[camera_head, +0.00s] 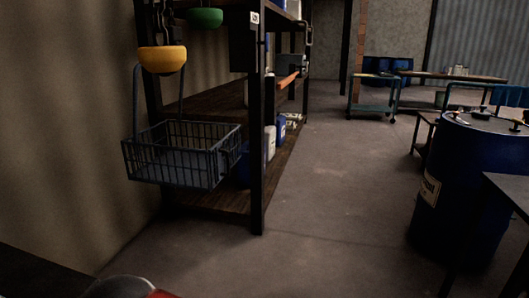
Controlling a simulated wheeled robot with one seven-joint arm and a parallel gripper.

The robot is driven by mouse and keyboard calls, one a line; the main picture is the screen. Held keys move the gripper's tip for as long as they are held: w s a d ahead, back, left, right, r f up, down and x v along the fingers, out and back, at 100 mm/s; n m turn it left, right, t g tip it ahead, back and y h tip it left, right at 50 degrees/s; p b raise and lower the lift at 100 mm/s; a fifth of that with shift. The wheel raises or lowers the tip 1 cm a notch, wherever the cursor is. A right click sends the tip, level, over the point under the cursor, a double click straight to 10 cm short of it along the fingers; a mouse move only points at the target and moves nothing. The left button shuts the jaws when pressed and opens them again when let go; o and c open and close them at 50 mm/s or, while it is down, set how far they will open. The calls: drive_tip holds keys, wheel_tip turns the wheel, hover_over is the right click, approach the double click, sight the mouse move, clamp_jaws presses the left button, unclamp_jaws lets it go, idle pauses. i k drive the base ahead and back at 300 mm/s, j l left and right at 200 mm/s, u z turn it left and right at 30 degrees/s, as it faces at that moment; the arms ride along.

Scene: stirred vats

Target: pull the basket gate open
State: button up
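A dark wire basket (181,152) with an open top hangs by a tall handle on the left, beside the end of the shelf rack. The basket looks empty. My gripper is not in view.
A dark shelf rack (257,150) with wooden boards and several containers stands right of the basket. Yellow (162,60) and green (205,18) bowl-shaped things hang above. A blue drum (462,190) stands right. The middle floor is clear.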

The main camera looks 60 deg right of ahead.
sight(218, 150)
drive_tip(key=z, duration=1.75)
drive_tip(key=i+l+u, duration=0.4)
drive_tip(key=i+l, duration=0.35)
